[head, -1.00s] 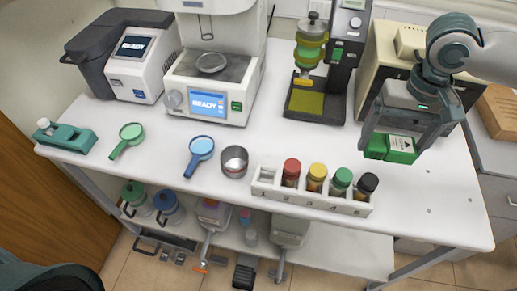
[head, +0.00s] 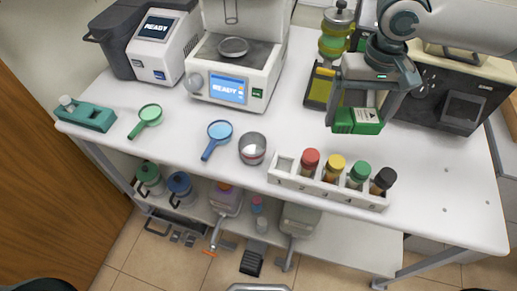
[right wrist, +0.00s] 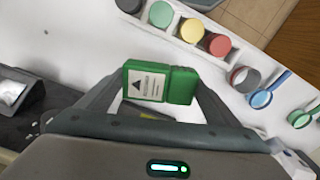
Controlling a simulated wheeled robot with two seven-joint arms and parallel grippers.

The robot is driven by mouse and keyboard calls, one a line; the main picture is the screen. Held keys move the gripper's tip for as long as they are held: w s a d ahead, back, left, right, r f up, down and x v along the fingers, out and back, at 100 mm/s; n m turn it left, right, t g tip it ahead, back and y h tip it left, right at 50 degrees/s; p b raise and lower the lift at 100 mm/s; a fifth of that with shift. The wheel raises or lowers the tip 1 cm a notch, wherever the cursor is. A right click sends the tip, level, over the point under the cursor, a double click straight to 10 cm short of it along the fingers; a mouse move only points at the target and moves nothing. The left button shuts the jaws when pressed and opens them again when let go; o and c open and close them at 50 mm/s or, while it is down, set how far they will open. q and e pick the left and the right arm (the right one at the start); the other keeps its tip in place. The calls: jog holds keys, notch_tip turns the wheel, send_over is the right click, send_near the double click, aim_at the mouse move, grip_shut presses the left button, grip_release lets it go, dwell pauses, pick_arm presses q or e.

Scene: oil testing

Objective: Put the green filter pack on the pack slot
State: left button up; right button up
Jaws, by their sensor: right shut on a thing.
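The green filter pack (head: 343,124) is a small green block with a white label. My right gripper (head: 362,112) is shut on it and holds it above the table, behind the vial rack and in front of the black stand. In the right wrist view the green filter pack (right wrist: 181,87) sits between the fingers of the right gripper (right wrist: 158,92), label showing. A yellow-faced plate (head: 321,90) on the black stand's base shows left of the gripper, partly covered by it. I cannot tell for sure that this is the pack slot. My left gripper is not in view.
A white rack (head: 287,176) with several capped vials stands at the front. A metal cup (head: 252,146), blue strainer (head: 219,130) and green strainer (head: 149,113) lie left of it. The table's right front is clear.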

aim_at(375, 133)
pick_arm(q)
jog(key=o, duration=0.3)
pick_arm(e)
jog(key=shift+s+d+f+m+b, duration=0.15)
jog(key=shift+d+f+b, duration=0.1)
jog(key=shift+f, duration=0.15)
jog(key=shift+s+d+f+m+b, duration=0.15)
jog(key=shift+f+b, duration=0.05)
jog(key=shift+f, duration=0.15)
jog(key=d, duration=0.1)
jog(key=d+f+m+b, duration=0.1)
jog(key=s+d+f+m, duration=0.1)
jog(key=d, duration=0.1)
jog(key=shift+s+f+b, duration=0.1)
jog(key=shift+f+b, duration=0.15)
jog(key=shift+b, duration=0.05)
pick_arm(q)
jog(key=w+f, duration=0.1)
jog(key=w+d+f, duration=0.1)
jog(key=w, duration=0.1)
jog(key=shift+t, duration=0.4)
pick_arm(e)
jog(key=shift+d+f+m, duration=0.1)
jog(key=shift+d+m, duration=0.2)
jog(key=shift+d, duration=0.2)
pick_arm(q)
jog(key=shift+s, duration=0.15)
